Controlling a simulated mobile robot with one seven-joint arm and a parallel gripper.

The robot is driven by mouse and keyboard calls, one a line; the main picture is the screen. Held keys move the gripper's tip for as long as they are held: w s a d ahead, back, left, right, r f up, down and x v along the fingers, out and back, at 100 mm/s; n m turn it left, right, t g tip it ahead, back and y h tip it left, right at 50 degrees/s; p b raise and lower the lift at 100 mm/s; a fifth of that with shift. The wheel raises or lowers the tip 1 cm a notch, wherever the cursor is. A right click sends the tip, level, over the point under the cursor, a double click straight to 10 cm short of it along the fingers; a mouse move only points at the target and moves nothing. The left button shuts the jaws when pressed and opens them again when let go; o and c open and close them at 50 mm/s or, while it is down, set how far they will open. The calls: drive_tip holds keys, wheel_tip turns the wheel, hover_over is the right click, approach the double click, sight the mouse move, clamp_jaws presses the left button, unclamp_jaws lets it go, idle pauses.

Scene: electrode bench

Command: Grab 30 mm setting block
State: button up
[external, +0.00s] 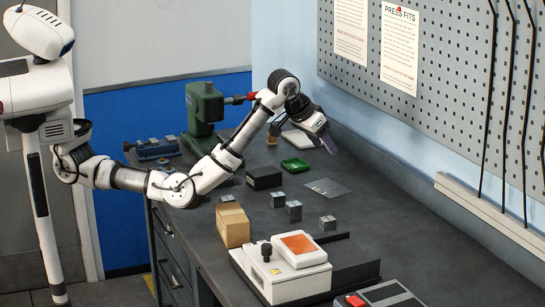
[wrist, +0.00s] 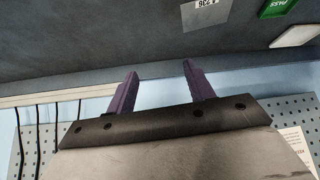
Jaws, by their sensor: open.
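Three small grey metal blocks stand on the dark bench in the external view: one at the left (external: 278,199), one in the middle (external: 293,211), one at the right (external: 327,223). No size marking is readable, so I cannot tell which is the 30 mm setting block. My gripper (external: 326,143) is raised above the far part of the bench, near the wall and apart from the blocks. In the wrist view its two purple fingers (wrist: 160,78) are spread with nothing between them. No block shows in the wrist view.
A cardboard box (external: 233,226), a black box (external: 264,177), a green tray (external: 295,165) and a white device with an orange panel (external: 300,248) stand around the blocks. A green press (external: 204,108) is at the back. A pegboard wall (external: 450,80) borders the right.

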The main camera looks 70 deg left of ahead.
drive_tip(key=m+g, duration=0.2)
approach(328, 219)
drive_tip(key=w+f, duration=0.1)
drive_tip(key=a+f+p, duration=0.1)
drive_tip(key=shift+w+f+h, duration=0.35)
drive_tip(key=shift+w+h, duration=0.05)
drive_tip(key=shift+s+d+p+x, duration=0.15)
drive_tip(key=shift+p+x, duration=0.4)
drive_tip(key=shift+x, duration=0.95)
drive_tip(key=shift+s+d+p+x, duration=0.15)
drive_tip(key=shift+p+x, duration=0.35)
drive_tip(key=shift+x, duration=1.05)
drive_tip(key=shift+a, duration=0.1)
drive_tip(key=shift+c, duration=0.3)
clamp_jaws()
